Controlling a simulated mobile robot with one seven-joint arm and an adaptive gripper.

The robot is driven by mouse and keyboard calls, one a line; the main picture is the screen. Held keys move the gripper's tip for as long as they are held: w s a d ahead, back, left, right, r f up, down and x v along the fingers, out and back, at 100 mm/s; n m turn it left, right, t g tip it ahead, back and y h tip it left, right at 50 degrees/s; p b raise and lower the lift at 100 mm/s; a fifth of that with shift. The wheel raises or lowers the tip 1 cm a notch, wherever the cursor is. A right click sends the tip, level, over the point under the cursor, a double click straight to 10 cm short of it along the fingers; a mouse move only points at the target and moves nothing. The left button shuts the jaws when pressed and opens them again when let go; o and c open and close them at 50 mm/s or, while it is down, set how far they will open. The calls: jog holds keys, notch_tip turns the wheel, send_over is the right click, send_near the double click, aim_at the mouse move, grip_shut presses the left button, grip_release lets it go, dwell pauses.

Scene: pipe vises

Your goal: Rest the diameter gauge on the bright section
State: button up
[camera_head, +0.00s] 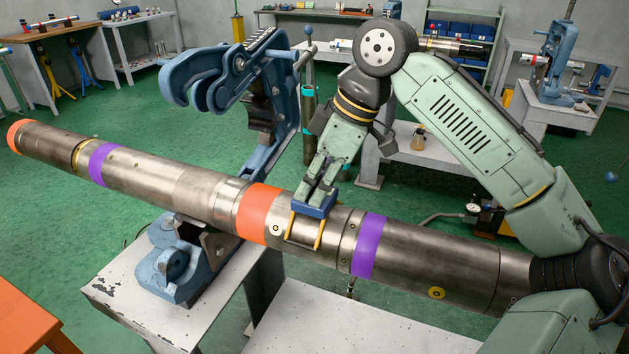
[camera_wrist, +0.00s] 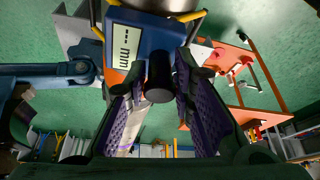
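The diameter gauge (camera_head: 314,206) is a blue block with two yellow legs and a black stem. My gripper (camera_head: 322,190) is above the pipe, with its fingers closed about the stem. In the wrist view, the stem (camera_wrist: 159,82) stands between the purple finger pads, and the gauge's display (camera_wrist: 124,46) shows dashes and "mm". The legs overlap the long metal pipe (camera_head: 420,257) between its orange band (camera_head: 259,213) and right purple band (camera_head: 369,245). I cannot tell whether the gauge touches the pipe. A paler, smoother stretch (camera_head: 190,188) lies left of the orange band.
A blue vise (camera_head: 180,265) on a white bench (camera_head: 125,290) supports the pipe. Its hinged jaw (camera_head: 225,75) stands swung up behind, left of my gripper. An orange table (camera_head: 25,315) is at the lower left. Other benches line the back.

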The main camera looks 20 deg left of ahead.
jog(key=o, duration=0.5)
dwell(0.4)
notch_tip(320, 180, up, 5)
jog(key=p, duration=0.5)
jog(key=shift+f, duration=0.1)
jog(key=shift+r+p, duration=0.45)
jog(key=shift+r, duration=0.65)
dwell(0.9)
